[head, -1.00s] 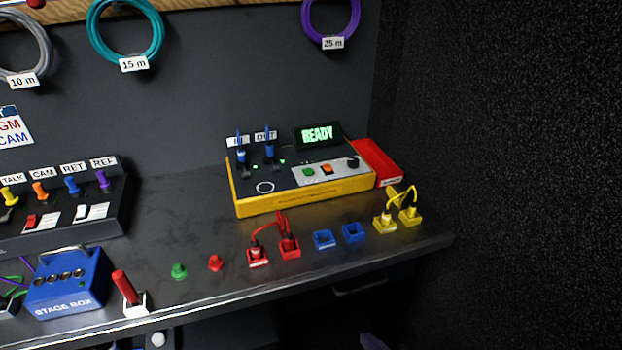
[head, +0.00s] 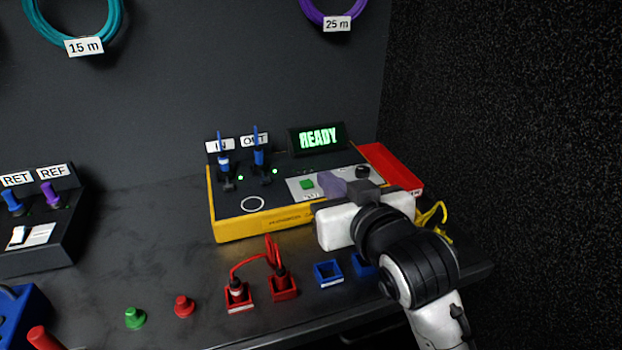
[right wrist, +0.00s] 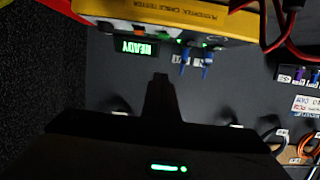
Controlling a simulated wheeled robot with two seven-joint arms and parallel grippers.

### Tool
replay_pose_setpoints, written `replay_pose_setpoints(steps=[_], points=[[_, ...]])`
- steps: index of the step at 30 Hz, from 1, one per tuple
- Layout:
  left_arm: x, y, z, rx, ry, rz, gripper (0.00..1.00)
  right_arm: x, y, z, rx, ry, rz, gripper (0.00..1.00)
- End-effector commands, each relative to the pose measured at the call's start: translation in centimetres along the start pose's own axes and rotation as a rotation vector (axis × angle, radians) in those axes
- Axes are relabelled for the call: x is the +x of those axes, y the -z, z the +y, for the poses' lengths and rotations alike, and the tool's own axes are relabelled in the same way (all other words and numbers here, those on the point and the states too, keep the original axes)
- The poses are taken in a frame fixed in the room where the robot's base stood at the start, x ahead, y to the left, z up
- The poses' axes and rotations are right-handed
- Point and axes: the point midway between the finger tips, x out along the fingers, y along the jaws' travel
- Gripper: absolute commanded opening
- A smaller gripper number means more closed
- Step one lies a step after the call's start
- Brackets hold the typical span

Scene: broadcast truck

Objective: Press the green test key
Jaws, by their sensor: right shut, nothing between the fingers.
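The yellow cable tester (head: 290,222) stands on the bench, and its screen (head: 317,137) reads READY. The green test key (head: 307,184) is on the tester's light grey panel and shows clear of my gripper in the head view. It also shows small in the right wrist view (right wrist: 138,29). Two blue plugs (head: 258,158) stand upright in the tester's IN and OUT sockets, with green lights beside them. My right gripper (head: 333,186) is shut and empty, its fingertips over the panel just right of the green key. Whether they touch the panel I cannot tell. My left gripper is out of view.
A red tray (head: 391,168) adjoins the tester's right side. Green (head: 135,317) and red caps (head: 184,306) lie front left. A dark wall (head: 500,120) closes the right.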

Motion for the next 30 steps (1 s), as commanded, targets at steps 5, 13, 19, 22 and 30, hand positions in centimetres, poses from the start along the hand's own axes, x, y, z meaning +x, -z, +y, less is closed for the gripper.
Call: replay_pose_setpoints(steps=[5, 13, 19, 22, 30], points=[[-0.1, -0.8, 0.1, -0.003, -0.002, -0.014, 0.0, 0.5, -0.1, 0.0, 0.0, 0.0, -0.001, 0.0], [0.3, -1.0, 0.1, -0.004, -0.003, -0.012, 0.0, 4.8, -0.1, 0.1, 0.0, -0.001, -0.001, 0.0], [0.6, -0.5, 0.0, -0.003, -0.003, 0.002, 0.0, 8.8, -0.1, 0.0, -0.001, -0.001, -0.001, 0.0], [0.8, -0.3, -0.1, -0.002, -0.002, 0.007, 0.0, 10.4, -0.1, 0.1, -0.001, -0.001, 0.0, 0.0], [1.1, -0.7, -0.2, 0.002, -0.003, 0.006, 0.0, 10.9, -3.7, 0.0, 0.0, 0.0, -0.002, 0.0]])
